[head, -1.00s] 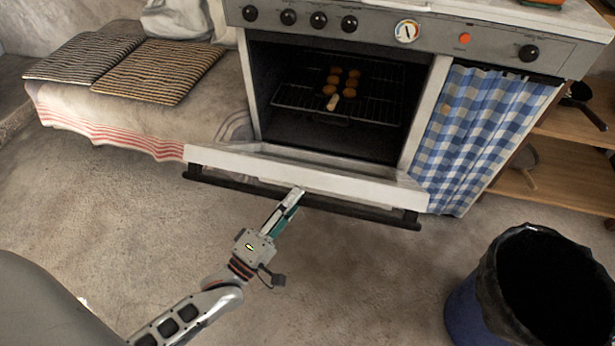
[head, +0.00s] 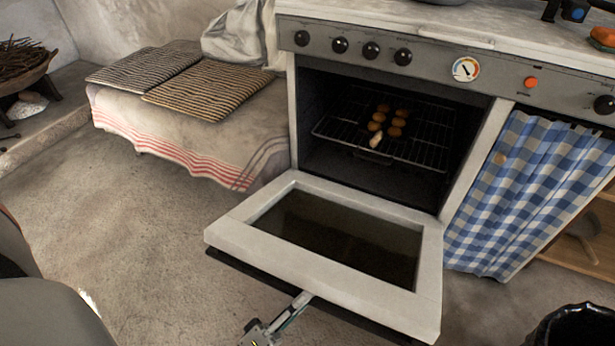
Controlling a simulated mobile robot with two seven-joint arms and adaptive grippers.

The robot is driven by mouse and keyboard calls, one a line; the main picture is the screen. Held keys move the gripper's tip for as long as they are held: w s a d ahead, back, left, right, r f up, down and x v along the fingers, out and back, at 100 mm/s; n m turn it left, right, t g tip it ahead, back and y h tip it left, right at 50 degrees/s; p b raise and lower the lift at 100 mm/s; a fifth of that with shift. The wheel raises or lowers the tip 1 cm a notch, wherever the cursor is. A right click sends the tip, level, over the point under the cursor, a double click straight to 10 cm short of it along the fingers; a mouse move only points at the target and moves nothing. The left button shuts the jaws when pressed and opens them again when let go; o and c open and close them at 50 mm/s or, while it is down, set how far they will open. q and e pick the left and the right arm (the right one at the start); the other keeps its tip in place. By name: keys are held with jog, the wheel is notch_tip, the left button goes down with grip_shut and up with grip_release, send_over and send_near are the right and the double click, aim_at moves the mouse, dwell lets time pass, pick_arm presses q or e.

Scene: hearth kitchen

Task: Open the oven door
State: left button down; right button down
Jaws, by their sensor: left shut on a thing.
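The oven door (head: 255,236) is a white frame with a dark glass pane. It is hinged down and lies well open in front of the oven (head: 385,135), tilted towards me. A dark handle bar (head: 262,272) runs along its outer edge. My left gripper (head: 301,300) is at the bottom of the head view, shut on the handle near the middle of the bar; the door's edge hides its fingertips. Inside the oven, several brown round baked pieces and a paler one lie on a wire rack (head: 425,152). My right gripper is not in view.
A blue checked curtain (head: 530,195) hangs right of the oven. A bench (head: 190,125) with striped cushions stands at the left. A dark-lined bin (head: 575,328) is at the lower right. The floor left of the door is clear.

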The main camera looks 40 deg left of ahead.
pick_arm(q)
jog(key=shift+w+a+f, duration=0.15)
jog(key=shift+w+a, duration=0.05)
jog(key=shift+w, duration=0.25)
jog(key=c, duration=1.8)
grip_release()
jog(key=shift+w, duration=0.1)
jog(key=shift+o, duration=0.2)
jog(key=shift+s+f, duration=0.15)
jog(key=shift+s, duration=0.1)
